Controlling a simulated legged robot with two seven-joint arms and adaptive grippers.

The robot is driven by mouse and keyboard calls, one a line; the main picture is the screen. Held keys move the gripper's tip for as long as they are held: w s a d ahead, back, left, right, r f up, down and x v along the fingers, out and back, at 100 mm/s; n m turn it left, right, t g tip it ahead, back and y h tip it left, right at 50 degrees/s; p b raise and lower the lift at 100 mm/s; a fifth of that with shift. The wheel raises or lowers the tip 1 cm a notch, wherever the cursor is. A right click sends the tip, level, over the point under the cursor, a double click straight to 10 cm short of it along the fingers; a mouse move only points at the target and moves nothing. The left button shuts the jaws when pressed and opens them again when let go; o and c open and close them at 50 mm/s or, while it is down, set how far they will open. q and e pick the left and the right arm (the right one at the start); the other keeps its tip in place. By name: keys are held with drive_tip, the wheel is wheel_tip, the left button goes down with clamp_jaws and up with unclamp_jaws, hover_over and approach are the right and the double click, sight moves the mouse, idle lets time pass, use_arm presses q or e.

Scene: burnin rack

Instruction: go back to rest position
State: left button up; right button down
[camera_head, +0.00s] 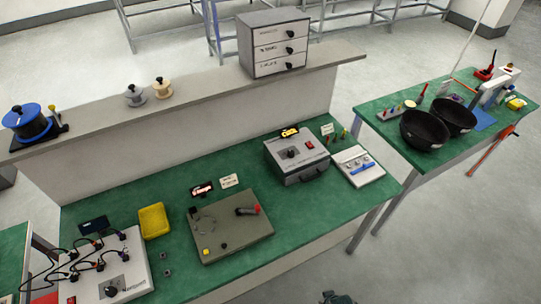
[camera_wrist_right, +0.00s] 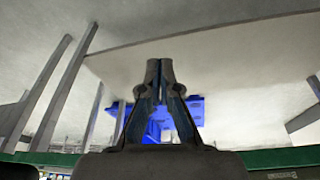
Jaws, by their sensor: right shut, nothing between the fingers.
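My right gripper (camera_wrist_right: 160,66) shows in the right wrist view with its two fingers together and nothing between them. It points toward a pale, blurred surface, with a blue shape behind the fingers. In the head view, a small dark part of my own arm or gripper shows at the bottom edge; which part I cannot tell. My left gripper is not in view. The green bench (camera_head: 285,225) stands in front of me, and no gripper shows over it.
The bench holds a grey-green fixture (camera_head: 232,243), a grey box with a knob (camera_head: 300,158), a yellow block (camera_head: 154,220) and a wired white box (camera_head: 125,274). A shelf (camera_head: 200,92) runs behind. A second table (camera_head: 392,150) with black bowls (camera_head: 424,129) stands at right. Floor between tables is clear.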

drive_tip(key=s+f+g, duration=0.1)
drive_tip(key=s+f, duration=0.2)
drive_tip(key=f, duration=0.7)
drive_tip(key=s+f, duration=0.2)
drive_tip(key=f, duration=0.8)
drive_tip(key=s+d+f+g, duration=0.1)
drive_tip(key=s+d+f, duration=0.2)
drive_tip(key=s+f, duration=1)
drive_tip(key=s, duration=0.3)
drive_tip(key=shift+d, duration=0.2)
